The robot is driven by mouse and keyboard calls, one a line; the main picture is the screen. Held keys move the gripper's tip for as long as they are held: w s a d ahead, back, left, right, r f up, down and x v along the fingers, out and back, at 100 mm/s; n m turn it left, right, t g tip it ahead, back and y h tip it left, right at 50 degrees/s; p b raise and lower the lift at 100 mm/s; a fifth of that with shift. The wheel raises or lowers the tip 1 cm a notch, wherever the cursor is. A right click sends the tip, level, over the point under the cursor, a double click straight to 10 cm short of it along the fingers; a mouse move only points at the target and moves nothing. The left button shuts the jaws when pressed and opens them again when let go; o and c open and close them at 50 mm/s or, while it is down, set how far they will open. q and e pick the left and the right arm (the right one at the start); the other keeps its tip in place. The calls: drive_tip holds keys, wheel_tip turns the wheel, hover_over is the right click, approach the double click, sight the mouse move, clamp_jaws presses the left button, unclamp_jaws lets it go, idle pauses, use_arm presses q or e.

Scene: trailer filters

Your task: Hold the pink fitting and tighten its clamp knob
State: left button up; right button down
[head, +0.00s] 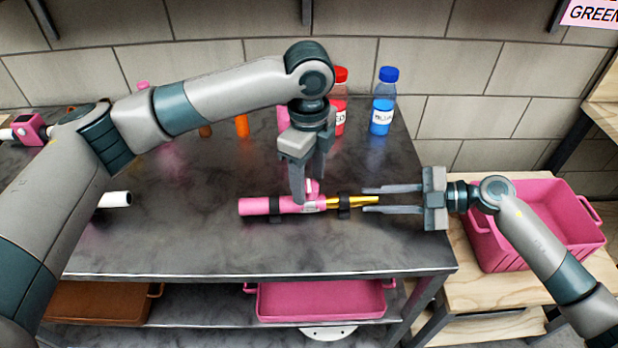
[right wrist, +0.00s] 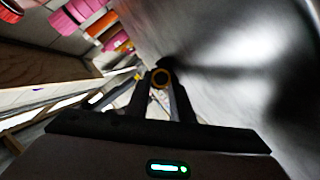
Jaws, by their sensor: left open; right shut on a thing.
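The pink fitting (head: 256,206) lies level on the metal table in the head view, on two black supports (head: 344,207). A gold end (head: 362,200) sticks out to its right. A small pink clamp knob (head: 313,187) stands on its upper side, partly hidden by my left gripper. My left gripper (head: 307,188) points down, open, with its fingers around or right beside the knob; I cannot tell if they touch it. My right gripper (head: 366,199) reaches in from the right and is shut on the gold end. The right wrist view shows a round gold end (right wrist: 161,78) between its fingers.
Red (head: 338,115) and blue (head: 382,108) bottles stand at the table's back, with an orange item (head: 242,126) to their left. A white tube (head: 115,199) lies at left. A pink crate (head: 565,190) is at right. Pink (head: 318,301) and brown (head: 95,303) trays sit on the lower shelf.

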sight(309, 186)
use_arm(q)
wheel_tip(309, 186, up, 12)
idle(0.6)
drive_tip(key=shift+f, duration=0.1)
use_arm(e)
drive_tip(key=c, duration=1.5)
unclamp_jaws()
drive_tip(key=shift+o, duration=0.2)
drive_tip(key=shift+s+d, duration=0.15)
drive_tip(key=shift+d, duration=0.3)
drive_tip(key=v, duration=1)
drive_tip(key=shift+r, duration=0.15)
drive_tip(key=shift+d+r, duration=0.2)
drive_tip(key=shift+d, duration=0.3)
drive_tip(key=shift+r, duration=0.1)
